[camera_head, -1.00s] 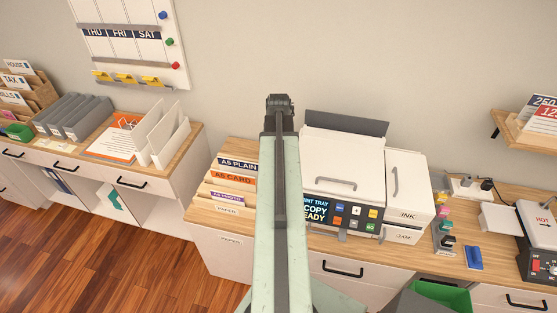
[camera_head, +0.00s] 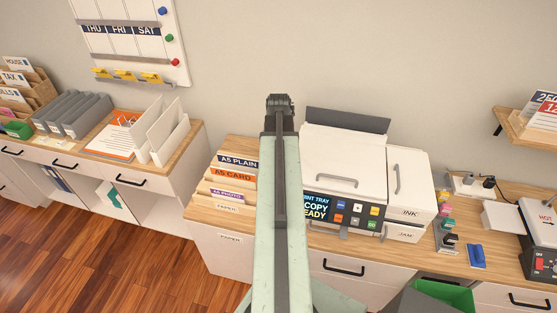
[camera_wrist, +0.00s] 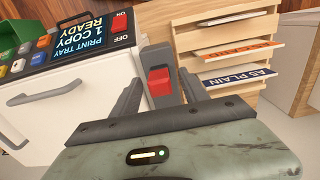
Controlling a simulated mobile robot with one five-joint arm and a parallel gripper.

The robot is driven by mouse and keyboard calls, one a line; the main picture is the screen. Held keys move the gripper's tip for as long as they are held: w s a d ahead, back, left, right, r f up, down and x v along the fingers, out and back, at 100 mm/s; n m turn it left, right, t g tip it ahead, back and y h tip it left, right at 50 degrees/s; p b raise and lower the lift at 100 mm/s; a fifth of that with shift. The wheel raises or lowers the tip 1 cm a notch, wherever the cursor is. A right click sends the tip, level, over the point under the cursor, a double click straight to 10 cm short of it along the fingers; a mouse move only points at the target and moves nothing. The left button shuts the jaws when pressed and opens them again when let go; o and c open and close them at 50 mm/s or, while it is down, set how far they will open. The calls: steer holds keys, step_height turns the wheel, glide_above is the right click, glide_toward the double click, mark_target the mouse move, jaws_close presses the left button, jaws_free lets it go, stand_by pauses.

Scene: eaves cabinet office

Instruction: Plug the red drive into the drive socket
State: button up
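My gripper (camera_wrist: 161,77) is open in the wrist view, with its two dark fingers apart. Between and beyond them is a red rocker switch on a grey block at the printer's side; I cannot tell that anything is touched. In the head view my gripper (camera_head: 280,101) is at the end of my raised arm, against the wall. I cannot pick out the red drive for sure. Several small coloured pieces, pink, yellow, green and black, stand in a grey holder (camera_head: 447,238) right of the printer. The drive socket is not identifiable in either view.
The white printer (camera_head: 345,165) stands right of my arm, with a paper sorter (camera_head: 232,187) on its left. A white power strip (camera_head: 473,187), a blue piece (camera_head: 476,256) and a HOT-labelled machine (camera_head: 544,228) are on the right counter. A green bin (camera_head: 445,292) is below.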

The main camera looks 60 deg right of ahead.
step_height(320, 180, up, 8)
steer(key=p, duration=0.8)
steer(key=shift+f, duration=0.1)
